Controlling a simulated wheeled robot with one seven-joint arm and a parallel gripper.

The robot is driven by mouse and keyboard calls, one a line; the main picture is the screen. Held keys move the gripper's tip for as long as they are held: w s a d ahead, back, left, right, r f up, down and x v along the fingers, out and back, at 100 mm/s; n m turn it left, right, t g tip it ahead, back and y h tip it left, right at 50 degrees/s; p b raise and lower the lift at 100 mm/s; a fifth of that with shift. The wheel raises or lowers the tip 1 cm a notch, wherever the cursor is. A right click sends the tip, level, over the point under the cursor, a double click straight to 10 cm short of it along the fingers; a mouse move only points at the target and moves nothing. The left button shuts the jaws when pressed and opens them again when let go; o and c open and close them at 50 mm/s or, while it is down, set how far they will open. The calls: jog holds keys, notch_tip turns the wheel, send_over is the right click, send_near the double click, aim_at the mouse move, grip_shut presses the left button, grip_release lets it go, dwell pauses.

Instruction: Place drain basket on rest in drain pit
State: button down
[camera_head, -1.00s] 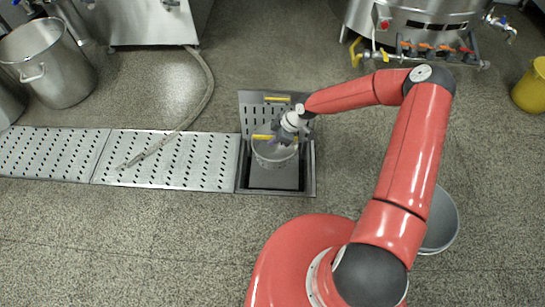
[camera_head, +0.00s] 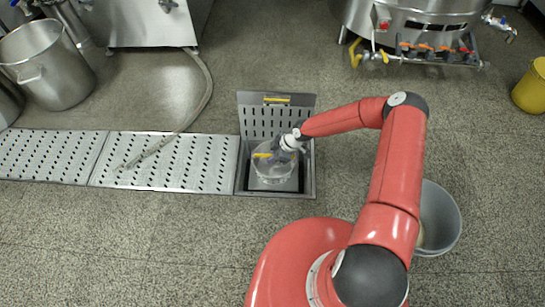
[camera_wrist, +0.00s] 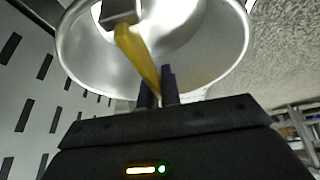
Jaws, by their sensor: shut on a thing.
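The drain basket (camera_head: 273,172) is a round metal bucket with a yellow grip, seen in the head view within the outline of the drain pit (camera_head: 242,180). My gripper (camera_head: 282,149) is at its top, shut on the yellow grip. In the wrist view the basket (camera_wrist: 85,50) fills the upper middle, with my fingers (camera_wrist: 160,88) on the yellow handle (camera_wrist: 136,55). The pit has a metal frame and a dark opening, partly covered by the basket. The rest inside is hidden, and I cannot tell whether the basket touches it.
The perforated pit cover (camera_head: 305,103) with a yellow handle stands raised behind the pit. Perforated channel covers (camera_head: 170,175) run left, with a hose (camera_head: 195,115) lying across. A grey bucket (camera_head: 440,215) stands right, partly behind my arm. Floor in front of the pit is clear.

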jog(key=shift+f, duration=0.1)
jog(key=c, duration=1.6)
grip_release()
